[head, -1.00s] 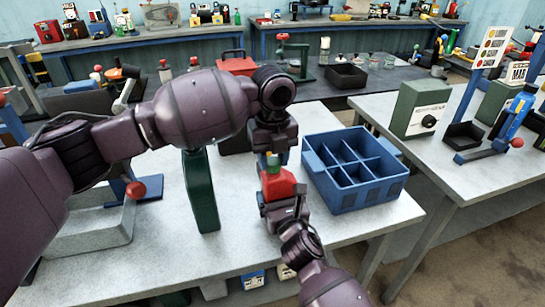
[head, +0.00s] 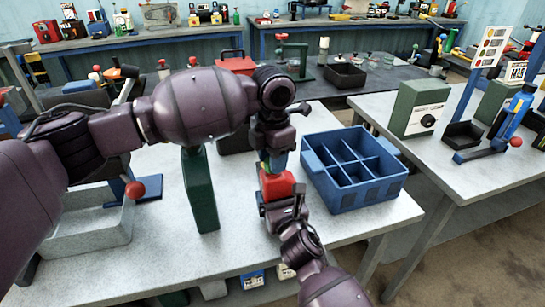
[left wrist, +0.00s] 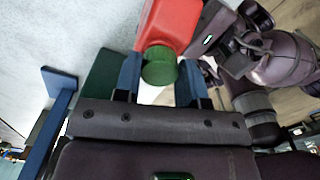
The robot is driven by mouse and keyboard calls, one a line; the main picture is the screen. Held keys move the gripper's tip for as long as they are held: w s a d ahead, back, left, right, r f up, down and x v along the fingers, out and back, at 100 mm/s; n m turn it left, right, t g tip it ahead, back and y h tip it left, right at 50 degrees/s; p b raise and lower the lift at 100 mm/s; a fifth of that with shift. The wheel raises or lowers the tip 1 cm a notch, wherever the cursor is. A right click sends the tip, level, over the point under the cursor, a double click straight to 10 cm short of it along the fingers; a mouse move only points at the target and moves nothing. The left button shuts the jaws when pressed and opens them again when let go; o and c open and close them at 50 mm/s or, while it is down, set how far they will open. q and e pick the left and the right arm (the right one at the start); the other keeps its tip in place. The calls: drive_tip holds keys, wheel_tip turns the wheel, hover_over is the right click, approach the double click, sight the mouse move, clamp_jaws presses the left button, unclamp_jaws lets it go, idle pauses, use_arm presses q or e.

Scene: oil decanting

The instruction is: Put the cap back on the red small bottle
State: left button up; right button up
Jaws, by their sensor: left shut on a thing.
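The small red bottle (head: 277,186) is held upright above the white table, left of the blue crate. My right gripper (head: 283,203) comes from below and is shut around the bottle's body. The green cap (head: 275,166) is at the bottle's top, under my left gripper (head: 270,157). In the left wrist view the cap (left wrist: 160,67) sits between the blue fingers of my left gripper (left wrist: 159,84), in line with the red bottle (left wrist: 172,24). Cap and bottle look touching or nearly so; the fingers partly hide the join, so I cannot tell if it is seated.
A blue divided crate (head: 384,193) stands right of the bottle. A tall dark green can (head: 201,190) stands to the left. A grey tray (head: 95,232) and a blue stand with a red ball (head: 136,190) are farther left. The table's front (head: 235,250) is clear.

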use_arm(q)
drive_tip(key=o, duration=0.9)
drive_tip(key=shift+r, duration=2.25)
drive_tip(key=shift+c, duration=0.4)
